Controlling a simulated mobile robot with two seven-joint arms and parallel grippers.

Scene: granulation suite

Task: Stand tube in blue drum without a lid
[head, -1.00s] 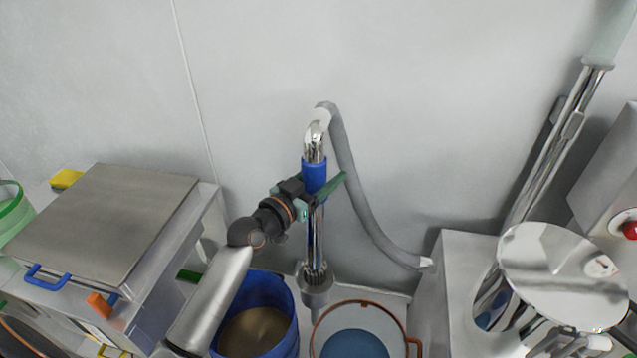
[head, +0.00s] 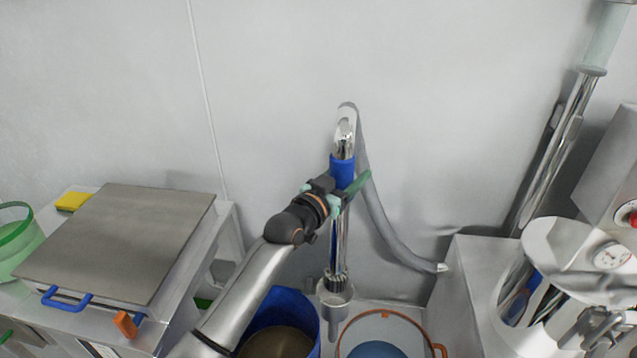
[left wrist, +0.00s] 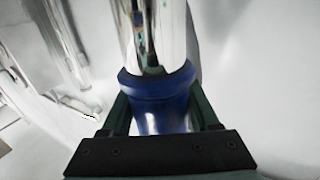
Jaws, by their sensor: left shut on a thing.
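The tube is a shiny steel pipe (head: 340,238) with a blue collar (head: 342,168), a bent top and a wider slotted foot (head: 335,290). It hangs nearly upright. My left gripper (head: 347,192) is shut on it at the blue collar, which also shows between the fingers in the left wrist view (left wrist: 160,108). The open blue drum (head: 308,312) stands below and left of the foot, with brownish material inside, partly hidden by my left arm. The foot appears beside the drum's right rim, not inside. My right gripper is not in view.
A grey hose (head: 382,225) runs from the tube's top to a steel cabinet (head: 470,275) on the right. Another drum with an orange ring (head: 437,347) stands right of the blue drum. A steel bench (head: 120,240) is at left, and the wall is behind.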

